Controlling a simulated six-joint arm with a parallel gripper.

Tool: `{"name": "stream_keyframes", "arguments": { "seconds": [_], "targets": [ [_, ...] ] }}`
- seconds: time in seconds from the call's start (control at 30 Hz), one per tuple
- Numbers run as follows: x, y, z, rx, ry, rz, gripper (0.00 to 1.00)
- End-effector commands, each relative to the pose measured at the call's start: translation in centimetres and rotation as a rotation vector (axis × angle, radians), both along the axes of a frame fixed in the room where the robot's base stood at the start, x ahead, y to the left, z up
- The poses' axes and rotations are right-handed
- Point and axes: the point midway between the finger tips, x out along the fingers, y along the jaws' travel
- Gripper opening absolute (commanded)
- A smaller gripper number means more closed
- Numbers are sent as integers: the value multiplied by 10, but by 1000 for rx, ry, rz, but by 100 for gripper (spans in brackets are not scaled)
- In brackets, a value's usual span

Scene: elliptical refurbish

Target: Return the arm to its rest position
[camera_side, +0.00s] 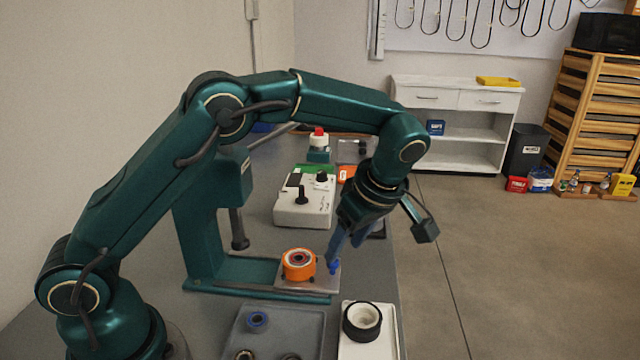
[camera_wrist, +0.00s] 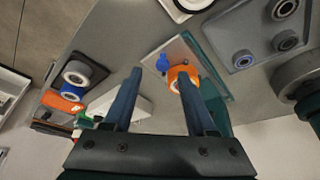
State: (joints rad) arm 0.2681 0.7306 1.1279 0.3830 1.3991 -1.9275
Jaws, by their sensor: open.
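My arm reaches over the grey bench from the left in the side view, bent and not folded. My gripper (camera_side: 340,250) points down over the bench, close to the press plate. In the wrist view my gripper (camera_wrist: 158,76) has its two blue fingers apart with nothing held between them. An orange ring-shaped part (camera_side: 299,264) sits on the press plate (camera_side: 322,284); it also shows in the wrist view (camera_wrist: 172,84). A small blue piece (camera_side: 334,268) stands beside it on the plate, near the fingertips. I cannot tell whether a finger touches it.
A green press (camera_side: 205,220) stands left of the plate. A white control box (camera_side: 303,207) is behind it. A grey tray (camera_side: 300,320) with small rings and a white tray (camera_side: 375,347) with a black-and-white ring are in front. Open floor lies right of the bench.

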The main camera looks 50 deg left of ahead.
Motion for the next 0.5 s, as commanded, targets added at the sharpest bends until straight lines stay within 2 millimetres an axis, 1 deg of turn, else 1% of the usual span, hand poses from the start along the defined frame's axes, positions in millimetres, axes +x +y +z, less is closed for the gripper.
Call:
{"name": "stream_keyframes", "arguments": {
  "seconds": [0.1, 0.43, 0.5],
  "targets": [
    [0, -4, 8, -2, -1, -2, 57],
    [0, -3, 9, -1, 1, 1, 57],
    [2, -1, 16, -6, -18, 9, 57]
  ]
}}
